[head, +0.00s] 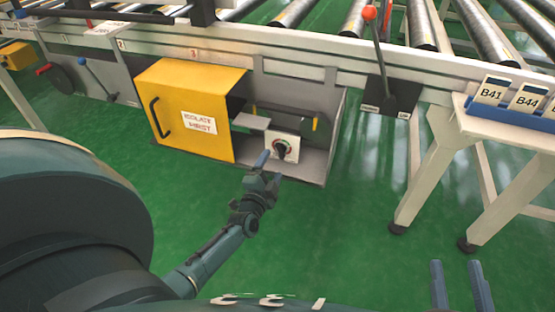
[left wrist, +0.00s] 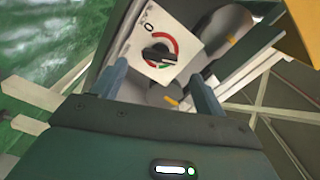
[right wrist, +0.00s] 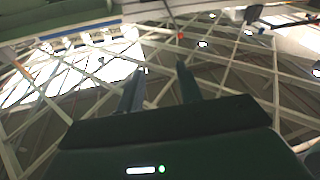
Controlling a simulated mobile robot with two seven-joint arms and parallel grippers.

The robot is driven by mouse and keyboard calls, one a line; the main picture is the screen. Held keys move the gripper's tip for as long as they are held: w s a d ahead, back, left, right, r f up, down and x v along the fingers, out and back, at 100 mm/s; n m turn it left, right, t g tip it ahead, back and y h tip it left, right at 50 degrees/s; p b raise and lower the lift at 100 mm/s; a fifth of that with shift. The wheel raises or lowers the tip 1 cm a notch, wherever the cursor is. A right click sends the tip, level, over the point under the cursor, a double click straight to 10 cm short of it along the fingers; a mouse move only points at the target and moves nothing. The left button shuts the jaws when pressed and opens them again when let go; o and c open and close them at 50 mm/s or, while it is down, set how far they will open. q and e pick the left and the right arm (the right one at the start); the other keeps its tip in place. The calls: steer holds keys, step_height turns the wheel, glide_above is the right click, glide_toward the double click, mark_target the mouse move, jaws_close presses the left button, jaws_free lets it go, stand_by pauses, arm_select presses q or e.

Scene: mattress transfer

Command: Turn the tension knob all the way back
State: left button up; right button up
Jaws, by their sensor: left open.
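A black rotary switch (head: 281,149) sits on a white plate with a red and green arc, inside the open bay below the conveyor. It also shows in the left wrist view (left wrist: 158,53), its bar lying roughly across the picture. A dark round part with a yellow mark (head: 314,127) is behind it; which of these is the tension knob I cannot tell. My left gripper (head: 268,167) is open and empty just in front of the switch plate, with its fingers either side of it in the left wrist view (left wrist: 160,78). My right gripper (head: 460,284) is open and empty, low at the right.
A red-topped lever (head: 378,60) is on the conveyor rail at right. A white table (head: 455,125) with number cards is at far right. Green floor is clear between.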

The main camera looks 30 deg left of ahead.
mark_target(278, 154)
arm_select(q)
steer(key=b+x, duration=0.1)
steer(key=x, duration=0.3)
steer(key=shift+w+f+b, duration=0.15)
steer(key=shift+w+b, duration=0.1)
steer(key=shift+b, duration=0.1)
steer(key=shift+w+a, duration=0.2)
steer(key=shift+w, duration=0.4)
steer(key=shift+c, duration=0.4)
steer(key=c, duration=0.9)
